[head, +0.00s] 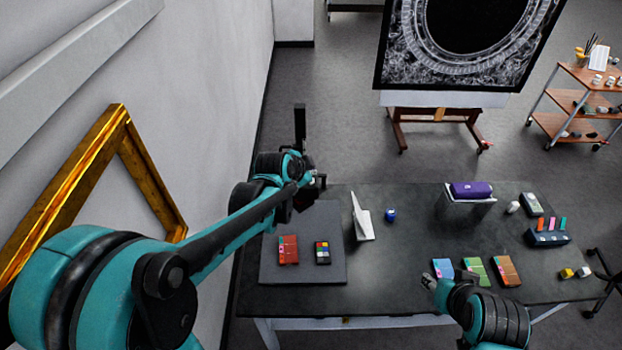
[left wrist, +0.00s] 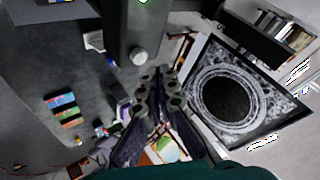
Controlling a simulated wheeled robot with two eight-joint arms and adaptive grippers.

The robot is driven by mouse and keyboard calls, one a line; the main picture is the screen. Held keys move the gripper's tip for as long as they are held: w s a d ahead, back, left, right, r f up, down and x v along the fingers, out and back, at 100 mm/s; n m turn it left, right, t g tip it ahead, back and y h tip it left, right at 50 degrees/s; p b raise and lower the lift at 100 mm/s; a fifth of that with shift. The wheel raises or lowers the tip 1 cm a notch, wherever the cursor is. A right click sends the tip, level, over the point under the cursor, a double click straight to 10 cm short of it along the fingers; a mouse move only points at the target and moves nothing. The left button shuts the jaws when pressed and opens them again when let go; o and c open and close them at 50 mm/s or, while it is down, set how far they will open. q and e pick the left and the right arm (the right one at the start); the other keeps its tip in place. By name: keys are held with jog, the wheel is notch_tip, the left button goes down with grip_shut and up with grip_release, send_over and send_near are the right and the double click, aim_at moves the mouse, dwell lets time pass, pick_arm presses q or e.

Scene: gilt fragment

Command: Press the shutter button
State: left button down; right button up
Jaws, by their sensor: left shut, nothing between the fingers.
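A copy stand shows in the head view as a dark baseboard (head: 328,268) and a black upright post (head: 300,122); my left arm hides much of the part between them. In the left wrist view a dark grey block (left wrist: 126,25) carries a pale round knob (left wrist: 138,56), which looks like the shutter button. My left gripper (left wrist: 160,76) is shut and empty, its fingertips just below and right of the knob in that picture; contact cannot be told. In the head view the left gripper (head: 312,182) is small, by the post. My right gripper (head: 430,284) is over the table's front; its fingers are unclear.
On the baseboard lie a red fragment (head: 288,249) and a colour chart (head: 322,252). The dark table (head: 400,262) also bears a white folded card (head: 361,218), a blue jar (head: 390,215), a purple roll (head: 470,189) and coloured boxes (head: 476,270). A gilt frame (head: 150,180) leans at the left wall.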

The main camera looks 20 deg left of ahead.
pick_arm(q)
jog(key=shift+r+p, duration=1.55)
jog(key=shift+r, duration=0.8)
jog(key=shift+f, duration=0.1)
jog(key=shift+s+f, duration=0.1)
jog(key=shift+f, duration=0.05)
jog(key=s+f+n+g+b, duration=0.1)
jog(key=s+f+n+b, duration=0.4)
jog(key=s+f+b, duration=0.7)
jog(key=s+f+n+g+y+b, duration=0.1)
jog(key=s+f+n+b, duration=0.4)
jog(key=s+f+b, duration=0.7)
notch_tip(320, 180, down, 7)
jog(key=b, duration=0.6)
jog(key=shift+s+r+n, duration=0.2)
jog(key=shift+s+n, duration=0.1)
jog(key=shift+s, duration=0.1)
